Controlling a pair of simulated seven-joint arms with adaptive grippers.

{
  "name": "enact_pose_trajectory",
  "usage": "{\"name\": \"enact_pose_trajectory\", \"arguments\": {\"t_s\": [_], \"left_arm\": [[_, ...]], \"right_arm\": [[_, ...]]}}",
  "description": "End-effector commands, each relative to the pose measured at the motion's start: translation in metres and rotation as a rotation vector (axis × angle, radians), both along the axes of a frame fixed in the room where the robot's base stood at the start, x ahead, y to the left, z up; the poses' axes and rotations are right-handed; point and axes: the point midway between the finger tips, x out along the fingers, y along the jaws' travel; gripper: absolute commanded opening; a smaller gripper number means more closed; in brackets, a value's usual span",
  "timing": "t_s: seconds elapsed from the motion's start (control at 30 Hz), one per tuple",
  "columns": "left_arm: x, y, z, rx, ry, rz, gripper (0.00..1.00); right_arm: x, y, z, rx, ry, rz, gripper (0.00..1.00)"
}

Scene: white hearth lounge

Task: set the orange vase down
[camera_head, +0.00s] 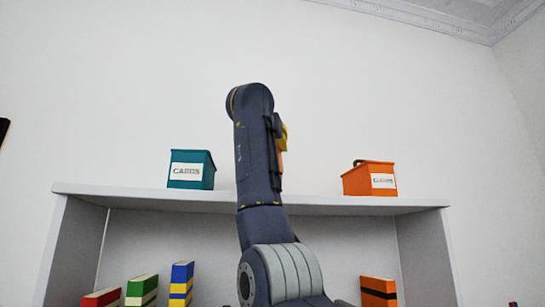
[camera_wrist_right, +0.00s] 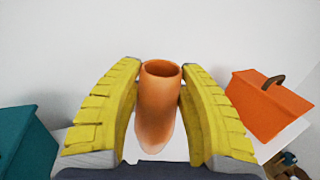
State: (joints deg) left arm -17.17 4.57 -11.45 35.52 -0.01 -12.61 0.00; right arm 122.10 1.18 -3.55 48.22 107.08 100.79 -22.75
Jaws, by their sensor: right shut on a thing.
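The orange vase (camera_wrist_right: 158,105), a tapered vessel with a round open mouth, stands between the two yellow fingers of my right gripper (camera_wrist_right: 160,70) in the right wrist view. The fingers are shut on its sides. In the head view my right arm rises in front of the white shelf unit (camera_head: 330,206) and hides most of the gripper; a bit of yellow finger (camera_head: 284,136) shows at its right edge. I cannot tell whether the vase's base touches the shelf top. My left gripper is not in view.
On the shelf top a teal box labelled CARDS (camera_head: 191,168) stands left of my arm and an orange labelled box (camera_head: 370,178) right of it. Shelf top between them looks free. Coloured books or blocks (camera_head: 142,290) stand on the lower level. A white wall is behind.

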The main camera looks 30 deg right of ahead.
Motion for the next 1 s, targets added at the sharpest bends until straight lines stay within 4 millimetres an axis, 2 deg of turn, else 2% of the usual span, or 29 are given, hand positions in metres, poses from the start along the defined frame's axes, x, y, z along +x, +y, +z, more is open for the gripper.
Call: {"name": "enact_pose_trajectory", "arguments": {"t_s": [0.17, 0.5, 1.0], "left_arm": [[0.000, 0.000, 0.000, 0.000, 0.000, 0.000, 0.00], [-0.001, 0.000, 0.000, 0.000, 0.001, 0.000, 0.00], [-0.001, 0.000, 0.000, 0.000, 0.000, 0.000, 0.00]], "right_arm": [[0.000, 0.000, -0.007, -0.001, -0.001, 0.000, 0.00], [0.000, 0.000, -0.034, -0.001, -0.001, 0.000, 0.00], [0.000, 0.001, -0.039, -0.001, -0.001, 0.001, 0.00]]}}
